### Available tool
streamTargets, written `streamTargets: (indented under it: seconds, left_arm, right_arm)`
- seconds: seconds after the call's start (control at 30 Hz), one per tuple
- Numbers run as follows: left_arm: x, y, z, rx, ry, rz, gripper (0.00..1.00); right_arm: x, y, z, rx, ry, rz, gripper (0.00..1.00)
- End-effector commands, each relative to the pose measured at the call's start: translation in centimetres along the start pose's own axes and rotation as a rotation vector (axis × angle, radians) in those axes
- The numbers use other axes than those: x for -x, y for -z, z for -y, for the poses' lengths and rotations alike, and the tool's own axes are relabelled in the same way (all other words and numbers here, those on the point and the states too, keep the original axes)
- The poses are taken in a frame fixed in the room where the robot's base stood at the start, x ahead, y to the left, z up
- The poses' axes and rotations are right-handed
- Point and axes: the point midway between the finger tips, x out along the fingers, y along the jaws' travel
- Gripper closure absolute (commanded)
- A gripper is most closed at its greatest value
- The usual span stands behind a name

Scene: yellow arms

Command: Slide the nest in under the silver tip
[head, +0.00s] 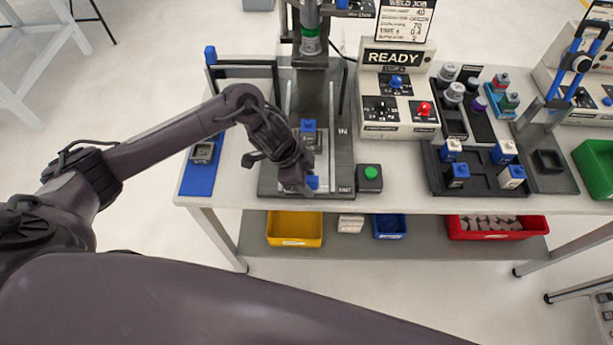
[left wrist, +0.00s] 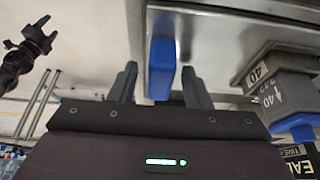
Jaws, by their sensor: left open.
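The nest (head: 318,165) is a pale plate on the dark base of the press at the table's front left, with a blue-topped part (head: 308,126) standing on it. A blue handle (head: 314,183) is at its front edge. My left gripper (head: 309,186) is at this handle. In the left wrist view the handle (left wrist: 161,68) stands between its two open fingers, with a gap visible on each side. The silver press head (head: 310,15) with a green band is above and behind the nest; its lower tip is not clear. A dark gripper-like shape, possibly my right gripper (left wrist: 27,42), shows in the left wrist view.
A green button box (head: 369,178) stands just right of the base. A READY control box (head: 397,110) is behind it. A dark tray (head: 478,180) with blue-and-white parts is farther right. A blue mat (head: 198,180) lies left. Bins sit on the lower shelf.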

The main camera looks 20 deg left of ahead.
Motion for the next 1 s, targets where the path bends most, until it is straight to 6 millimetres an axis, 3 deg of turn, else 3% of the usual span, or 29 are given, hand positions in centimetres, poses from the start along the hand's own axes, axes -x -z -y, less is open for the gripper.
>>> streamTargets:
  seconds: [0.17, 0.5, 1.0]
  left_arm:
    - [0.0, 0.0, 0.0, 0.0, 0.0, 0.0, 0.56]
    - [0.0, 0.0, 0.0, 0.0, 0.001, 0.0, 1.0]
    - [0.1, 0.1, 1.1, -0.001, 0.004, 0.0, 1.0]
  right_arm:
    - [0.0, -0.1, 0.0, 0.0, 0.0, 0.001, 0.42]
    - [0.0, -0.1, 0.0, 0.0, 0.0, 0.001, 0.42]
    - [0.0, -0.4, 0.1, 0.0, 0.001, 0.005, 0.42]
